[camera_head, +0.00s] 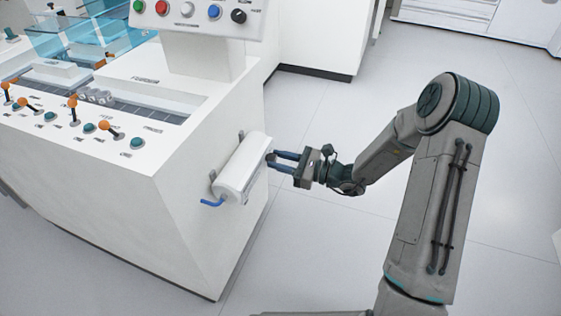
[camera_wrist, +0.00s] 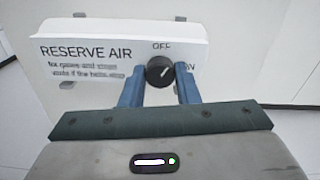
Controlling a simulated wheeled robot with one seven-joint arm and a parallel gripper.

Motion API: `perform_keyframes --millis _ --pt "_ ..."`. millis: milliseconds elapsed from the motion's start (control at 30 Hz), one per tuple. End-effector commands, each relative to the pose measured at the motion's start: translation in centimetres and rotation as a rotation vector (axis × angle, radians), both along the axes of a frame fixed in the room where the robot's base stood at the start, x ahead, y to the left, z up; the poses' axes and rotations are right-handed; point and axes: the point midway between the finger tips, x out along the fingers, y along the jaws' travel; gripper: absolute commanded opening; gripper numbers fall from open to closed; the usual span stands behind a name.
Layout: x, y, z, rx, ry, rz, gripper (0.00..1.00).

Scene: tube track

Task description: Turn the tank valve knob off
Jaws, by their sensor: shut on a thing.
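The tank (camera_head: 238,170) is a white cylinder mounted on the side of the white console; in the wrist view it shows as a white body (camera_wrist: 100,50) lettered "RESERVE AIR". Its valve knob (camera_wrist: 160,71) is round and black, with a light pointer line slanting up and to the right, between the "OFF" mark above and the partly hidden "ON" mark at right. My gripper (camera_wrist: 161,88) has its two blue fingers on either side of the knob, shut on it. In the head view my gripper (camera_head: 273,160) reaches the tank's right end, where the knob is mostly hidden.
The console (camera_head: 150,190) carries several orange-tipped levers and teal buttons on its top. A control panel (camera_head: 195,12) with coloured buttons stands above it. A blue hose (camera_head: 211,203) sticks out of the tank's lower end.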

Motion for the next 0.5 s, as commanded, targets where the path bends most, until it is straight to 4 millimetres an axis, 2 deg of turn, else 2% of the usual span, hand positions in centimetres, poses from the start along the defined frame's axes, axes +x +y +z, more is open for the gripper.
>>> perform_keyframes --millis 500 --pt "-0.12 -0.13 -0.40 -0.143 -0.384 -0.001 0.06"
